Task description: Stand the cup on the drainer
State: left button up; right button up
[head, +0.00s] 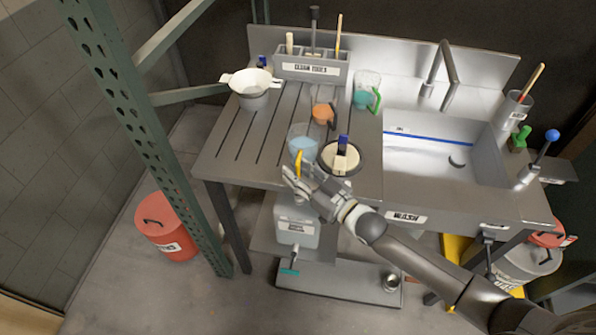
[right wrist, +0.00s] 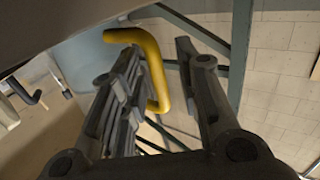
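A clear cup with bluish contents (head: 303,138) and a yellow handle (head: 298,163) is upright at the front of the slotted metal drainer (head: 228,150). I cannot tell whether its base touches the drainer. My right gripper (head: 297,176) is at the handle, on the cup's near side. In the right wrist view, my right gripper (right wrist: 162,85) is open, with the yellow handle (right wrist: 154,62) between its fingers and a visible gap to the right finger. The bluish cup wall (right wrist: 85,55) shows behind the left finger. My left gripper is not in view.
On the drainer are an orange-handled cup (head: 322,113), a green-handled jug (head: 366,88), a white funnel-like vessel (head: 251,87) and a labelled tool rack (head: 311,68). A round cream-topped item (head: 340,160) stands right of the cup. The sink (head: 440,160) lies right. The drainer's left side is mostly clear.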

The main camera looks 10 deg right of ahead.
jog(key=shift+r, duration=0.25)
jog(key=b+v, duration=0.1)
jog(key=v, duration=1.1)
jog(key=shift+b, duration=0.35)
jog(key=shift+f, duration=0.15)
